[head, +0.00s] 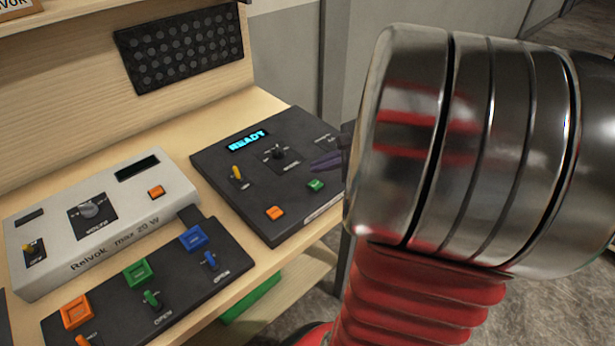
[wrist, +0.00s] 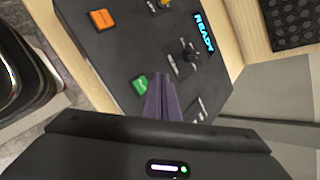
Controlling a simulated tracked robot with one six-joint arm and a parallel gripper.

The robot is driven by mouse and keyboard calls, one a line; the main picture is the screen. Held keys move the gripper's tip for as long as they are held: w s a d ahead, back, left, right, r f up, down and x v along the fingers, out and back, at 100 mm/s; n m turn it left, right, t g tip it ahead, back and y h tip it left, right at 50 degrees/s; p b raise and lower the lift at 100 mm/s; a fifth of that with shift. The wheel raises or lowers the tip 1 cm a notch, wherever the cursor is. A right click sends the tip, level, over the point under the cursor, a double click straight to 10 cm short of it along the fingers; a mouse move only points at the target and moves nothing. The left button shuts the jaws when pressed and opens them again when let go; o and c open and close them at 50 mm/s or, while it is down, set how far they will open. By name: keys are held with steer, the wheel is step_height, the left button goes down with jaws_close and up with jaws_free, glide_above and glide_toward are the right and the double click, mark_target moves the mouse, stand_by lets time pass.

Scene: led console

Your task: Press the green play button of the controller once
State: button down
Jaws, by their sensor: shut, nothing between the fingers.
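The controller (head: 262,228) is a dark box with a lit cyan READY display (head: 247,140). Its green button (head: 316,185) is near the right front; it also shows in the wrist view (wrist: 139,84). An orange button (head: 275,213) is to its left. My gripper (head: 318,165) is shut and empty, its purple fingers pointing at the controller's top. In the wrist view the fingertips (wrist: 160,77) appear just right of the green button, not covering it. I cannot tell how high they are above the panel. My arm hides the controller's right edge in the head view.
The controller also carries a yellow toggle (head: 237,174) and a black knob (head: 278,153). A grey power supply (head: 130,228) and a dark panel with several coloured buttons (head: 207,290) stand to the left on the wooden bench. A black perforated panel (head: 182,48) is on the back wall.

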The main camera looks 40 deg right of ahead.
mark_target(320, 186)
steer(key=shift+f, duration=1.3)
steer(key=shift+f, duration=0.1)
stand_by(1.0)
steer(key=shift+f, duration=0.25)
steer(key=shift+f, duration=0.45)
stand_by(0.9)
steer(key=shift+r, duration=0.9)
steer(key=shift+r, duration=0.1)
steer(key=shift+r, duration=2.4)
